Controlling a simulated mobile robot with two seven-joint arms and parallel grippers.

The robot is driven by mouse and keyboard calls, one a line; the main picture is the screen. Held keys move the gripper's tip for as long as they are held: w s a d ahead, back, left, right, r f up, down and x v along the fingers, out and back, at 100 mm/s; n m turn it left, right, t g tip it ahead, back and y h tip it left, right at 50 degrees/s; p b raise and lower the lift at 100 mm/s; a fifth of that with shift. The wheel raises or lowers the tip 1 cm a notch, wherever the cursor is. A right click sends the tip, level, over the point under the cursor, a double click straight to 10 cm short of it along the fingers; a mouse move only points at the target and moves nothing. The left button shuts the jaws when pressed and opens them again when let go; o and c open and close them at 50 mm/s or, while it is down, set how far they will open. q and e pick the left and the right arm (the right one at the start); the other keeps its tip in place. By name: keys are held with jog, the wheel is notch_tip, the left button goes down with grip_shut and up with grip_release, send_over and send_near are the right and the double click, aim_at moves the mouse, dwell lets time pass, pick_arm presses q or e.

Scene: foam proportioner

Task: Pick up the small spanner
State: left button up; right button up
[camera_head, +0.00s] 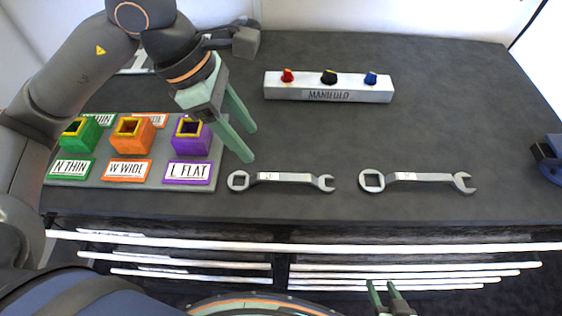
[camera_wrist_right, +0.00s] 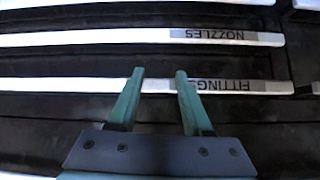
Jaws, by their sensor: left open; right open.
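Two grey spanners lie flat near the table's front edge. The left spanner (camera_head: 285,178) looks shorter, with a boxed ring at its left end and an open jaw at its right end. The larger spanner (camera_head: 415,178) lies to its right. Each has a small label too fine to read surely. My left gripper (camera_head: 250,146) is open and empty, its fingers pointing down just above and behind the left spanner's ring end, apart from it. My right gripper (camera_head: 382,287) is open and empty, low in front of the drawers; it also shows in the right wrist view (camera_wrist_right: 159,73).
A nozzle tray (camera_head: 140,178) with green, orange and purple blocks sits left of the spanners. A white manifold (camera_head: 328,94) with three knobs stands at the back. A blue object (camera_head: 553,160) is at the right edge. Drawers labelled fittings (camera_wrist_right: 250,86) and nozzles are below the tabletop.

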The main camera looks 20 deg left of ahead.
pick_arm(q)
send_near(280, 177)
jog(key=x, duration=0.2)
jog(key=shift+s+f, duration=0.2)
jog(key=shift+f, duration=0.1)
jog(key=shift+w+p+x, duration=0.15)
jog(key=shift+p+x, duration=0.2)
jog(key=shift+x, duration=1.2)
jog(key=shift+w+p+x, duration=0.15)
jog(key=shift+p+x, duration=0.15)
jog(key=shift+x, duration=1.25)
jog(key=shift+d+r, duration=0.1)
jog(key=shift+c, duration=0.3)
grip_shut()
